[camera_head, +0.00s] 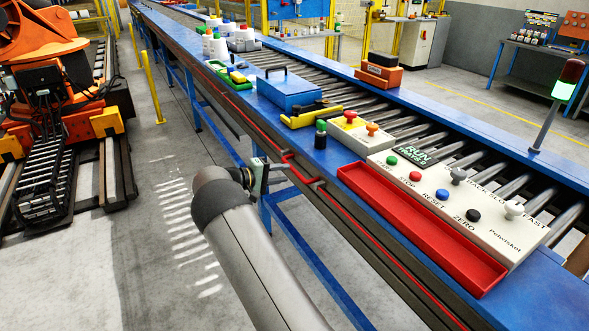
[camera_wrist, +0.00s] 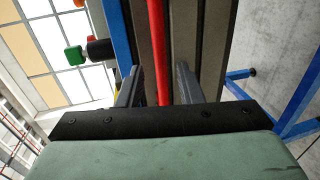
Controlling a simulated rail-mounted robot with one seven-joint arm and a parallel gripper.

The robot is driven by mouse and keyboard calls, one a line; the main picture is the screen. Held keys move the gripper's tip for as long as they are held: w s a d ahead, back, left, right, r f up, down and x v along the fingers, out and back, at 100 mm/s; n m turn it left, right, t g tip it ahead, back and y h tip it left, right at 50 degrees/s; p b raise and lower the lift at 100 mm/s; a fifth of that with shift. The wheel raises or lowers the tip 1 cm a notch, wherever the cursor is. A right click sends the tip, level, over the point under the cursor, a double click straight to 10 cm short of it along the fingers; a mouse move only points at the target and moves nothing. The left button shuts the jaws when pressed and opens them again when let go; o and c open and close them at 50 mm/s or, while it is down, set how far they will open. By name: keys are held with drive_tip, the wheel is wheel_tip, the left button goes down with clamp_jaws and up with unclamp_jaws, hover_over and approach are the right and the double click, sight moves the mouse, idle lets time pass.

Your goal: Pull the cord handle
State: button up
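A red cord (camera_head: 375,239) runs along the side of the conveyor, with a bent red handle section (camera_head: 288,159) beside my gripper (camera_head: 276,166). In the wrist view a straight red bar (camera_wrist: 157,45) passes between the two dark fingers of my gripper (camera_wrist: 159,82). The fingers stand apart, with a gap on each side of the bar. I cannot tell from the wrist view whether the bar is the cord or its handle. My forearm hides part of the area below the handle in the head view.
A control panel (camera_head: 463,178) with several knobs and a red tray (camera_head: 420,228) sit on the conveyor's near edge. A black post with a green top (camera_head: 320,135) stands above the handle; blue frame legs (camera_head: 264,215) are below.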

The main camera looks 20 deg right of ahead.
sight(295, 170)
drive_tip(key=shift+p+x, duration=0.5)
drive_tip(key=shift+x, duration=2.2)
clamp_jaws()
